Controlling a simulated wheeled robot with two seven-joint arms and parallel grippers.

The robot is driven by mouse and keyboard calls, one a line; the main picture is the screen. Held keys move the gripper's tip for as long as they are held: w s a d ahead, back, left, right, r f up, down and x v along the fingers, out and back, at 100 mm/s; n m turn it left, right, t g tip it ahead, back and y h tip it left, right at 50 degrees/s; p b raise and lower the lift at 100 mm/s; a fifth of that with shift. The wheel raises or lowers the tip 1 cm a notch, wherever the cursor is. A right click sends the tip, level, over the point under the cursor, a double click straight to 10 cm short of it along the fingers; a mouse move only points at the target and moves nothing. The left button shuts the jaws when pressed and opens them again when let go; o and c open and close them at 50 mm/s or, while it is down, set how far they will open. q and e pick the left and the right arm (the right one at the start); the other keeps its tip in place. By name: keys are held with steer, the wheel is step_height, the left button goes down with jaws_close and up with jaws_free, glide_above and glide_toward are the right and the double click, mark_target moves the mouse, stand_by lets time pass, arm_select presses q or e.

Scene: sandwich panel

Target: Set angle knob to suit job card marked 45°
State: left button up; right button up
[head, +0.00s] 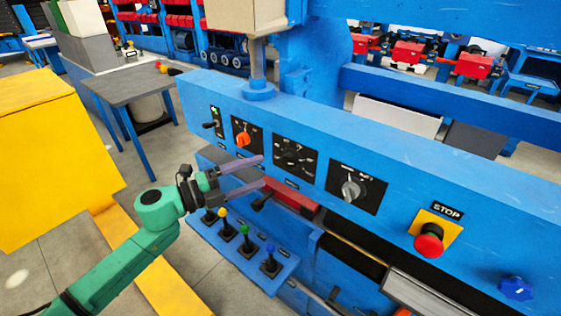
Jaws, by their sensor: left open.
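The blue machine's panel (400,203) carries several controls. An orange knob (243,139) sits on a black plate at the left. A black dial (294,155) with pale markings is in the middle. A grey knob (350,189) with a pointer sits on a black plate to the right. The labels are too small to tell which one is the angle knob. No job card marked 45° can be made out. My left gripper (263,171) is open and empty, its two purple fingers in front of the panel, below the orange knob and left of the black dial. My right gripper is out of view.
A red stop button (429,240) and a blue star knob (516,288) are on the right. Several coloured-knob levers (246,241) stand below my gripper. A small toggle lever (210,125) is at the panel's left end. A yellow block (50,155) stands left.

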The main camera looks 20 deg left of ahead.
mark_target(286, 163)
arm_select(q)
steer(key=w+d, duration=0.1)
steer(key=w+d+r+p, duration=0.1)
steer(key=d, duration=0.1)
steer(key=shift+w, duration=0.1)
steer(key=x, duration=0.3)
steer(key=shift+w+a+f+p, duration=0.1)
steer(key=shift+w+f+p, duration=0.05)
steer(key=shift+f+p, duration=0.2)
steer(key=shift+w+d+f, duration=0.15)
steer(key=shift+w+d, duration=0.15)
steer(key=shift+s, duration=0.1)
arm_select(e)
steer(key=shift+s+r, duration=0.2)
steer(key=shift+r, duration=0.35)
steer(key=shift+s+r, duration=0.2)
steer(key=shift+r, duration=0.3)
arm_select(q)
jaws_close()
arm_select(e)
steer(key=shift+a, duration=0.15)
